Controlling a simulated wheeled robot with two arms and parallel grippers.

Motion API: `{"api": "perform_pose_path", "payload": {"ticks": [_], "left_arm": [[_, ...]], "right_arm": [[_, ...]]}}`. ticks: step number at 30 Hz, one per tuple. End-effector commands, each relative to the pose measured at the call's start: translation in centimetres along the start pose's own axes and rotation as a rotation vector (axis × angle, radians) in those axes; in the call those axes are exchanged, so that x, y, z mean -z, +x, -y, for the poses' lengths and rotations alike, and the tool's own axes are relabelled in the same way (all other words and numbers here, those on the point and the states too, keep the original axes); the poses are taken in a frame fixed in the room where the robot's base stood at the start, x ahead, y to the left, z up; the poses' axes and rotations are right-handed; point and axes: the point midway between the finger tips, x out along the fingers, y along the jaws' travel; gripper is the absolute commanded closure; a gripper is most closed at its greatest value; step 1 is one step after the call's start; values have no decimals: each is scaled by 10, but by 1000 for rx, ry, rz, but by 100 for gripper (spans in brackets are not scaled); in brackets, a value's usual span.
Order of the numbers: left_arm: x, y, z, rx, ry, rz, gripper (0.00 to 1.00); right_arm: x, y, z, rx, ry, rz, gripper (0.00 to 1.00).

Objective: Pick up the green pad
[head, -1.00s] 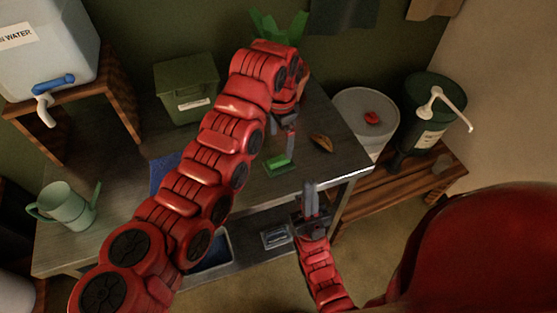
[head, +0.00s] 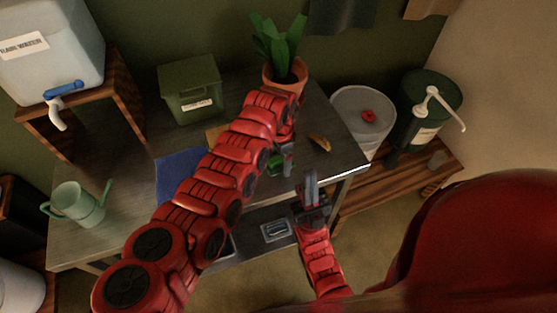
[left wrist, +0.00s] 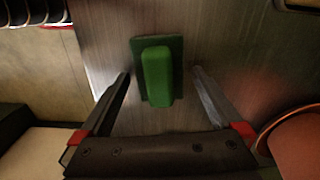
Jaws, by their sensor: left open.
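The green pad (left wrist: 157,73) lies on the grey table top. It has a raised block on a flat darker base. In the left wrist view my left gripper (left wrist: 162,78) is open and empty, with one finger on each side of the pad and gaps between. In the head view the gripper (head: 286,160) is low at the pad (head: 274,163) and partly hides it. My right gripper (head: 311,187) is apart from the pad, near the table's front edge; its finger gap is not clear.
A potted plant (head: 284,72) stands close behind my left arm; its pot also shows in the left wrist view (left wrist: 298,146). A brown curved item (head: 319,142) lies right of the pad. A blue cloth (head: 178,173), green bin (head: 190,90) and watering can (head: 76,203) are left.

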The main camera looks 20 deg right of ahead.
Motion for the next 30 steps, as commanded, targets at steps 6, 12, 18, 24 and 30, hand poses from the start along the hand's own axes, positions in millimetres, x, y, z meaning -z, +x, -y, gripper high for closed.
{"api": "perform_pose_path", "payload": {"ticks": [6,12,18,24,30], "left_arm": [[0,0,0,0,0,0,23],[0,0,0,0,0,0,59],[0,0,0,0,0,0,81],[0,-1,0,1,0,-1,81],[0,-8,1,1,-2,0,81]], "right_arm": [[0,0,0,0,0,0,100],[0,0,0,0,0,0,100],[0,0,0,0,0,0,100],[0,-1,0,0,0,0,100],[-1,-8,0,0,0,0,100]]}}
